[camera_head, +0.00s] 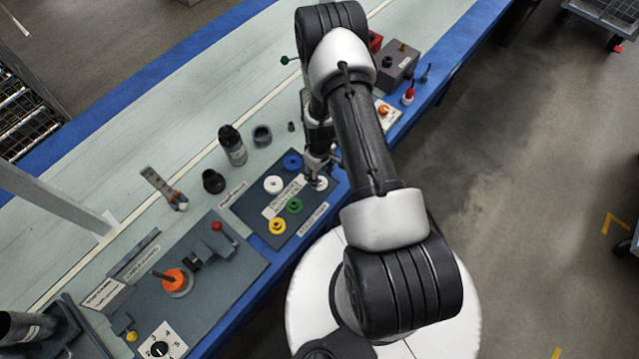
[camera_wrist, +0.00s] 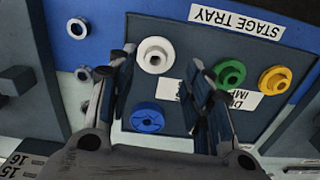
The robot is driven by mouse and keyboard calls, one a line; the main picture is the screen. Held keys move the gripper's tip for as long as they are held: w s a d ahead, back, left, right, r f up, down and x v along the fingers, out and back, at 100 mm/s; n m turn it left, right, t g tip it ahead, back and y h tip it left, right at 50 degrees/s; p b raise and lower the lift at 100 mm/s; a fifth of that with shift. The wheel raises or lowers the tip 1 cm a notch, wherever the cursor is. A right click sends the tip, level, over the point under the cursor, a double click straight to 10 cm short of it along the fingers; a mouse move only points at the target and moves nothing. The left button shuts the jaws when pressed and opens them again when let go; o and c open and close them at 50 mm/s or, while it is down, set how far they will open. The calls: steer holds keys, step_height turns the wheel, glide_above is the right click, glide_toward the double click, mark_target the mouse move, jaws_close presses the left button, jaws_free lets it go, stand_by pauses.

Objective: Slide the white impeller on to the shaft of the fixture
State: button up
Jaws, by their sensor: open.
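A white impeller (camera_head: 319,184) with a raised hub lies flat on the dark stage tray, at its right end in the head view. It also shows in the wrist view (camera_wrist: 155,55), between the spread fingertips. My gripper (camera_head: 317,174) is open, pointing down close over this impeller. In the wrist view the fingers (camera_wrist: 162,60) stand on either side of it; contact cannot be told. A second white round part (camera_head: 273,185) lies on the tray. A fixture with an orange piece and an upright dark rod (camera_head: 174,280) stands on the grey plate at lower left.
Blue (camera_head: 292,162), green (camera_head: 294,205) and yellow (camera_head: 277,226) impellers share the tray. A dark bottle (camera_head: 233,146) and black cups stand behind it. A red-knobbed clamp (camera_head: 217,227) stands beside the fixture. Boxes (camera_head: 396,62) stand at far right.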

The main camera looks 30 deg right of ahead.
mark_target(320, 179)
steer(key=f, duration=0.1)
steer(key=f+b, duration=0.1)
steer(key=f, duration=0.3)
steer(key=shift+w+d+f+b, duration=0.2)
steer(key=shift+w+b, duration=0.1)
steer(key=shift+b, duration=0.05)
steer(key=shift+c, duration=0.5)
steer(key=c, duration=0.8)
